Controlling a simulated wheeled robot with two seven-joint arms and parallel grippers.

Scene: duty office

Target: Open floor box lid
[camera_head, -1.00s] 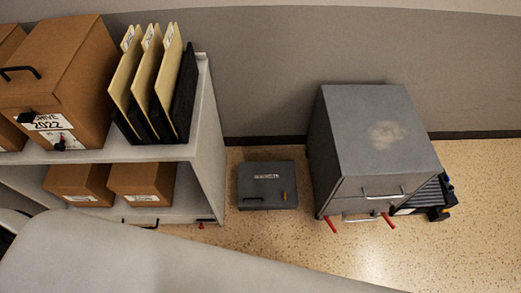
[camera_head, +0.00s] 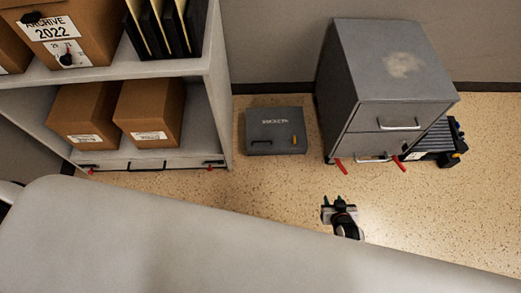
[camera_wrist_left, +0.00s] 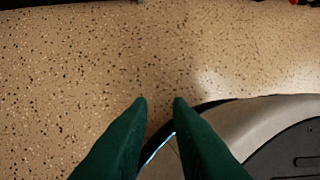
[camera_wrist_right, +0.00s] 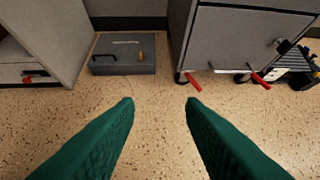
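The floor box is a dark grey, flat box (camera_head: 275,135) with a pale label, a dark handle and a yellow latch on top. It lies on the floor between the shelf and the cabinet, and its lid is shut. It also shows at the upper left of the right wrist view (camera_wrist_right: 124,55). My right gripper (camera_head: 338,199) is open and empty, above the floor, in front of the box and to its right.
A grey drawer cabinet (camera_head: 385,90) with red levers (camera_head: 341,166) stands right of the box. A shelf (camera_head: 215,90) with cartons (camera_head: 150,110) stands left. A black device (camera_head: 436,143) lies right of the cabinet. Floor in front of the box is clear.

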